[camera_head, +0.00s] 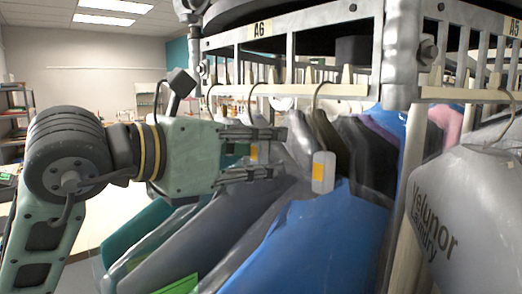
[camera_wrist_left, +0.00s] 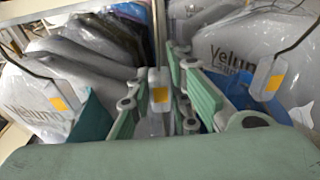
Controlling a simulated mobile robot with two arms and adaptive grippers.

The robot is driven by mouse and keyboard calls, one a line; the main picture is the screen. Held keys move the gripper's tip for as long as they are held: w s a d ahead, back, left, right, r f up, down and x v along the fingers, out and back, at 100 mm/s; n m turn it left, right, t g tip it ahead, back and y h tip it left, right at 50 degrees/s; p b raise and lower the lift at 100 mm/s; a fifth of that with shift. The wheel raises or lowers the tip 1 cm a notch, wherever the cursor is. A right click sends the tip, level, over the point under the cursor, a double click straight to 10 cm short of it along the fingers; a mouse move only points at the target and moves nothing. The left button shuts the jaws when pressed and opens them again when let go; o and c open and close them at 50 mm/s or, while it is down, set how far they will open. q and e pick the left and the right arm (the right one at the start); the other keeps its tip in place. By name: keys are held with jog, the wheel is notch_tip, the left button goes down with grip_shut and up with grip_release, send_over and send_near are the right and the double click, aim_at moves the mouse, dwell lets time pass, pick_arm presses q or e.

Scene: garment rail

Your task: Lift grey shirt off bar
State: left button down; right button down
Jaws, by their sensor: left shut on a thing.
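The grey shirt (camera_head: 205,240), in a clear bag, hangs below the bar (camera_head: 300,90) in the head view, between a teal garment and a blue one. My left gripper (camera_head: 278,153) reaches in from the left, level with the shirt's shoulders, its fingers around the hanger stem. In the left wrist view the fingers (camera_wrist_left: 178,75) close about an upright metal hanger stem (camera_wrist_left: 157,30) with a white and orange tag (camera_wrist_left: 160,95). The hook top (camera_head: 252,90) appears at the bar. The fingers hide part of the hanger. My right gripper is not in view.
A blue garment (camera_head: 310,250) with its own tag (camera_head: 323,172) hangs close on the right, with dark garments (camera_head: 370,150) behind it. A bagged white garment (camera_head: 470,210) hangs beyond the rail post (camera_head: 402,50). Open room lies at the left back.

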pick_arm(q)
jog(key=shift+d+r+p, duration=0.1)
jog(key=shift+r+p, duration=0.3)
jog(key=shift+r, duration=0.35)
jog(key=shift+r+p, duration=0.4)
jog(key=shift+r, duration=0.55)
jog(key=shift+s+a+b, duration=0.4)
jog(key=shift+a, duration=0.2)
jog(key=shift+f+b+v, duration=0.2)
jog(key=shift+b+v, duration=0.35)
jog(key=shift+v, duration=0.85)
jog(key=shift+f+b+v, duration=0.2)
jog(key=shift+b+v, duration=0.3)
jog(key=shift+v, duration=0.95)
